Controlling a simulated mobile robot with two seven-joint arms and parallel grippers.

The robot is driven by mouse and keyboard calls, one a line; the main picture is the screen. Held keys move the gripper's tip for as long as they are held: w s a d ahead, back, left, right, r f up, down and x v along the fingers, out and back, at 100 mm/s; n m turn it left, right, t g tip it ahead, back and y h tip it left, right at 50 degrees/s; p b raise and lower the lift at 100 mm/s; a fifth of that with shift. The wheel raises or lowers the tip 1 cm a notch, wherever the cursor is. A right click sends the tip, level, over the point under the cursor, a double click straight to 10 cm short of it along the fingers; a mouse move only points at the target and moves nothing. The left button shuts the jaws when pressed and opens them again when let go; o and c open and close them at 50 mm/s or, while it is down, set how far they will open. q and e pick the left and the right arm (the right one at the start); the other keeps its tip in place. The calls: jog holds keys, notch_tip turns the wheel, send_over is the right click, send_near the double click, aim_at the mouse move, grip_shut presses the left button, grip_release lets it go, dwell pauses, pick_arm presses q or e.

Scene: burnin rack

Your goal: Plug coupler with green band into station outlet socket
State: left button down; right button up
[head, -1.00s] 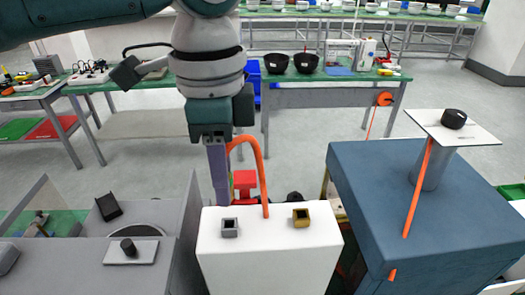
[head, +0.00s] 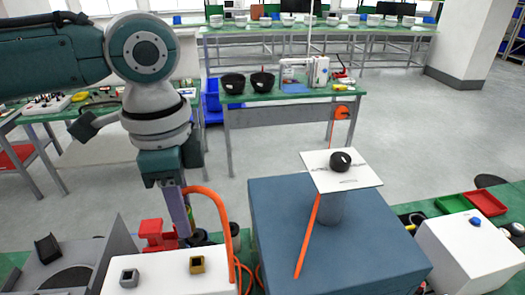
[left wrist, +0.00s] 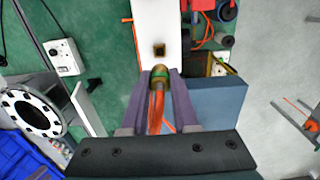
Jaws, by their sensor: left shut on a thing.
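My left gripper (head: 184,228) is shut on the coupler with the green band (left wrist: 161,76), seen between the purple fingers in the left wrist view (left wrist: 164,102). An orange cable (left wrist: 156,112) runs back from the coupler. In the head view, the coupler is hidden. A white box (head: 168,283) carries a grey square socket (head: 129,278) and a gold square socket (head: 197,264). In the left wrist view, a brownish square socket (left wrist: 159,50) lies just ahead of the coupler, with a small gap in the picture. My right gripper is not in view.
A large blue block (head: 350,235) stands right of the white box, with a white plate (head: 342,178) and black knob (head: 340,162) above it. The orange cable (head: 226,215) arches beside the box. A red thing (head: 157,235) stands behind it. Grey trays stand at left.

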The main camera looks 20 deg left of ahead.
pick_arm(q)
jog(key=shift+r+p, duration=0.15)
jog(key=shift+p, duration=0.25)
jog(key=shift+f+b, duration=1.95)
jog(key=shift+f, duration=1.1)
jog(key=shift+p, duration=0.85)
jog(key=shift+f+b, duration=0.6)
jog(key=shift+f, duration=0.15)
jog(key=shift+r, duration=0.1)
jog(key=shift+r+p, duration=0.6)
jog(key=shift+p, duration=0.25)
